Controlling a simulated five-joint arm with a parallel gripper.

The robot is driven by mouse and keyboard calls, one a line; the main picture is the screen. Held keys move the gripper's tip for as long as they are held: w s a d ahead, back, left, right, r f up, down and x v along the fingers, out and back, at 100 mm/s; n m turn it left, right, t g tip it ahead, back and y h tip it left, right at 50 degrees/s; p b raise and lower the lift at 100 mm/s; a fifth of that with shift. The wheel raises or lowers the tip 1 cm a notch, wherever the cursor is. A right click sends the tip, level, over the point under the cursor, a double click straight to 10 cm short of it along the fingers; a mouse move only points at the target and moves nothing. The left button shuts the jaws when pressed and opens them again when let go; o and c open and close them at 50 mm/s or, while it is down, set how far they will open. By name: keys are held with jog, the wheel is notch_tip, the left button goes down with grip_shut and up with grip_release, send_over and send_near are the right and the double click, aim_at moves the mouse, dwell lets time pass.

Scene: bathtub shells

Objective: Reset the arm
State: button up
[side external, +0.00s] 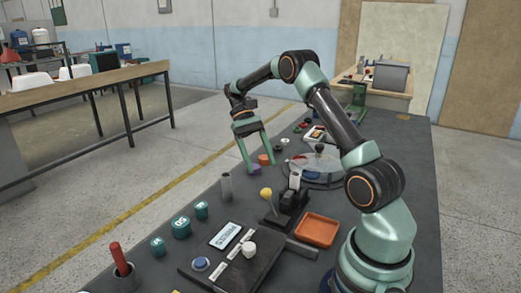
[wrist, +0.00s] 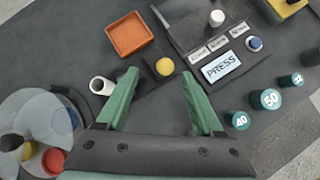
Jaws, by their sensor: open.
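My arm bends over the dark table, with my gripper (side external: 260,164) hanging above its left part in the side external view. The two green fingers are spread apart and point down. In the wrist view my gripper (wrist: 159,75) is open, with nothing held between the fingers. A yellow ball (wrist: 165,67) on a dark stand shows between and beyond the fingertips. In the side external view, a purple piece (side external: 255,169) and an orange piece (side external: 264,158) appear close to the fingertips; I cannot tell whether they touch.
Several green numbered weights (wrist: 265,99) lie near the edge. A red-handled tool (side external: 118,256) stands upright in a holder.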

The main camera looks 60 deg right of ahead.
jog(key=a+r+n+t+h, duration=0.3)
jog(key=a+r+t, duration=0.2)
jog(key=a+r, duration=0.35)
jog(key=s+a+r+n+t, duration=0.1)
jog(key=s+a+n+t, duration=0.3)
jog(key=a, duration=0.6)
jog(key=shift+s+r+n+t+h, duration=0.4)
jog(key=shift+s+t, duration=0.55)
jog(key=shift+t, duration=0.85)
